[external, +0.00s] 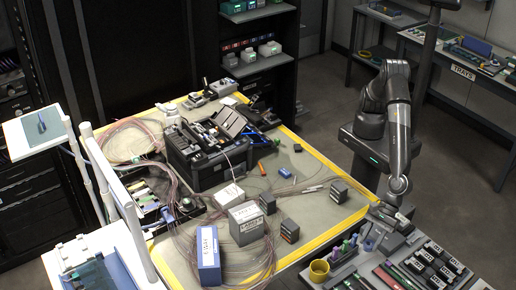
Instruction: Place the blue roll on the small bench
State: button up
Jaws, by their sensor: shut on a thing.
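My gripper (376,226) is at the lower right in the external view, low over the near edge of the tool bench. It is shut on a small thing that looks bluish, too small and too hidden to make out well. Several small coloured rolls or cylinders (345,246), blue, purple and green, stand just left of it. A small raised bench top (20,146) with a dark blue piece on it stands at the far left. A small blue item (285,172) also lies on the yellow-edged work table.
The work table (330,212) holds a black open case (205,160), a grey box (246,222), a blue box (208,256), dark blocks (338,191) and loose cable loops. A yellow cup (319,270) stands near the tool bench's left end. A trays bench (462,72) is at the back right.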

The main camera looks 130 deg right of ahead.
notch_tip(320, 180, down, 8)
jog(key=shift+f, duration=0.25)
jog(key=o, duration=0.8)
jog(key=shift+f, duration=0.1)
jog(key=shift+c, duration=0.2)
jog(key=shift+r, duration=0.2)
jog(key=v, duration=1.2)
jog(key=shift+f, duration=0.1)
